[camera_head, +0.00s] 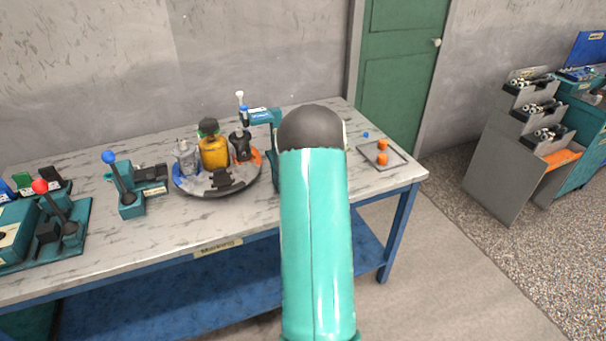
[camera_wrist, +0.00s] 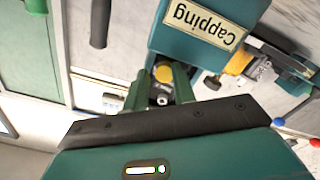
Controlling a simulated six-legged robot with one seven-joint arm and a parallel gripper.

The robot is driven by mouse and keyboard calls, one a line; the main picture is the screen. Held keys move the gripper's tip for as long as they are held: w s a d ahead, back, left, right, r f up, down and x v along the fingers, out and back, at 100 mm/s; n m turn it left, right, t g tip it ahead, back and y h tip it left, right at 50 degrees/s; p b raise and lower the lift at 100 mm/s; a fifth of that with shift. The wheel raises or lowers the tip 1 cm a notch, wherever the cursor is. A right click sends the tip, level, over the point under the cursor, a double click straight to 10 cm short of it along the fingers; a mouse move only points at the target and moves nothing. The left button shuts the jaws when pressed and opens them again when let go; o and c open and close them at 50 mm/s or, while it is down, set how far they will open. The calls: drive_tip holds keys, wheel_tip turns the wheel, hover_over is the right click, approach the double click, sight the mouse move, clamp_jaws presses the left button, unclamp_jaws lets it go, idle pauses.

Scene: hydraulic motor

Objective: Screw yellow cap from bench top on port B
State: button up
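In the wrist view, the two green fingers of my gripper (camera_wrist: 161,86) stand apart. A small round yellow piece (camera_wrist: 163,73), which looks like the yellow cap, shows between their tips. I cannot tell whether the fingers touch it. A dark part with a pale centre (camera_wrist: 162,99) shows nearer, between the fingers. The teal block labelled "Capping" (camera_wrist: 185,42) is just beyond the fingertips. In the head view, my arm hides my gripper. A yellow unit (camera_head: 214,152) stands on the round turntable (camera_head: 206,189). I cannot make out port B.
The turntable stands on the marble-look bench (camera_head: 75,247). A shallow tray (camera_head: 398,152) with orange caps (camera_head: 382,152) and a small blue piece (camera_head: 365,134) are at the right. Blue-knobbed (camera_head: 109,157) and red-knobbed (camera_head: 40,185) levers stand left.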

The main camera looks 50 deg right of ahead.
drive_tip(key=shift+s+a+f, duration=0.1)
drive_tip(key=shift+s+f, duration=0.05)
drive_tip(key=shift+f, duration=0.35)
drive_tip(key=shift+r+n, duration=0.1)
drive_tip(key=shift+n, duration=0.7)
drive_tip(key=shift+d, duration=0.2)
clamp_jaws()
drive_tip(key=shift+d, duration=0.1)
